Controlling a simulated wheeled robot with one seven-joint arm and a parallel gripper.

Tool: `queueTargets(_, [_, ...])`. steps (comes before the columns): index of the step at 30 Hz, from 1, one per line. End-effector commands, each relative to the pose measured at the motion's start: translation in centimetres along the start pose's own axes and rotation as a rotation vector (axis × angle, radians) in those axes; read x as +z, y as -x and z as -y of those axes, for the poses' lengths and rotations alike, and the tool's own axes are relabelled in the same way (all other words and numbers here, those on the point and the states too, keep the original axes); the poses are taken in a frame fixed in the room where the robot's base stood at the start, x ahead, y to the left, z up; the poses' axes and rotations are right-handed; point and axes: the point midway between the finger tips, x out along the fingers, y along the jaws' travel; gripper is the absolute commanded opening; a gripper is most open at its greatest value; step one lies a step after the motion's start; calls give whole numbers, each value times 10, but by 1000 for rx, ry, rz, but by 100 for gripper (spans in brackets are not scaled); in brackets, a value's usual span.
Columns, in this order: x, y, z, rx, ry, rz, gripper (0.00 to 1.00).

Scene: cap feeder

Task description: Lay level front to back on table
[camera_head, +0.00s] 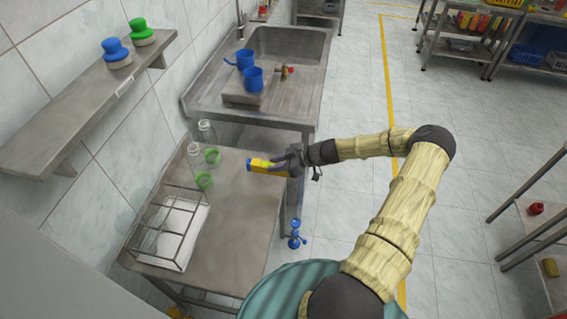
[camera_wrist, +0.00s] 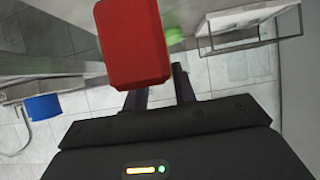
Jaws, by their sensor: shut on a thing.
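My gripper (camera_head: 283,163) is shut on the level (camera_head: 262,166), a short yellow bar with a blue end, which it holds at the right edge of the grey table (camera_head: 243,215) in the head view. The blue end points left over the table. The bar appears to be above the top, but the height of the gap is hard to tell. In the wrist view a red end of the level (camera_wrist: 133,45) shows close up, in front of the fingers of my gripper (camera_wrist: 158,88). The rest of its body is hidden there.
A wire rack (camera_head: 170,232) with a white base is at the front left. The table's middle and right are clear. A sink (camera_head: 285,55) adjoins behind.

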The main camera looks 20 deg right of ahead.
Motion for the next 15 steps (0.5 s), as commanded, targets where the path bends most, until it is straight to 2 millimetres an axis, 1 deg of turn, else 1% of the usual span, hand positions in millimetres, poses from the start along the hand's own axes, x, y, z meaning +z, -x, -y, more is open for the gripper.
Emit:
queueTargets(1, [-2,-6,0,-1,1,0,0])
queueTargets(15, [-11,-50,1,-3,1,-1,0])
